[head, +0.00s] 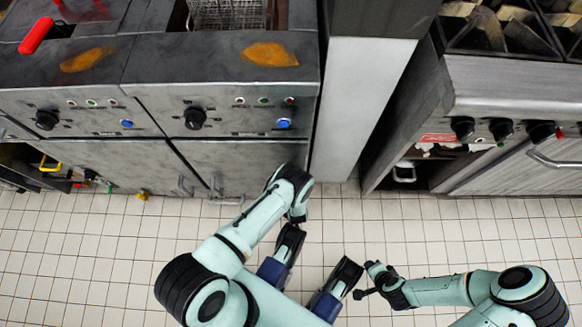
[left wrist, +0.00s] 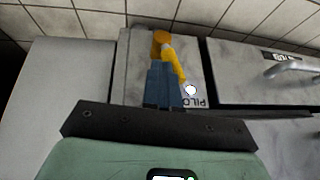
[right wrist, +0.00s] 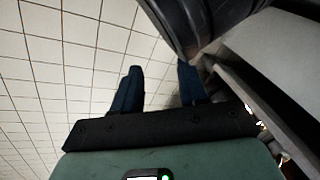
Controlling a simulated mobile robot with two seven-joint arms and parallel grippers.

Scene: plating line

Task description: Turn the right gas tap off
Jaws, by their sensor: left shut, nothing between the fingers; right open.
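A yellow gas tap lever (left wrist: 174,62) with an orange end shows in the left wrist view, on a grey panel. It slants beside a small round pilot light and an upside-down "PILO" label. My left gripper (left wrist: 164,88) is shut and empty, its blue fingertips right in front of the lever, covering part of it; I cannot tell whether they touch. In the head view my left forearm hides this tap. Another yellow tap (head: 143,195) shows low on the left cabinet. My right gripper (right wrist: 160,82) is open and empty above the tiled floor.
The fryer cabinet (head: 230,165) has black knobs, blue buttons and door handles (head: 222,195). A pale panel (head: 362,105) stands right of it, then a range (head: 515,85) with knobs. A dark curved body (right wrist: 195,20) is close to my right gripper. Tiled floor is open in front.

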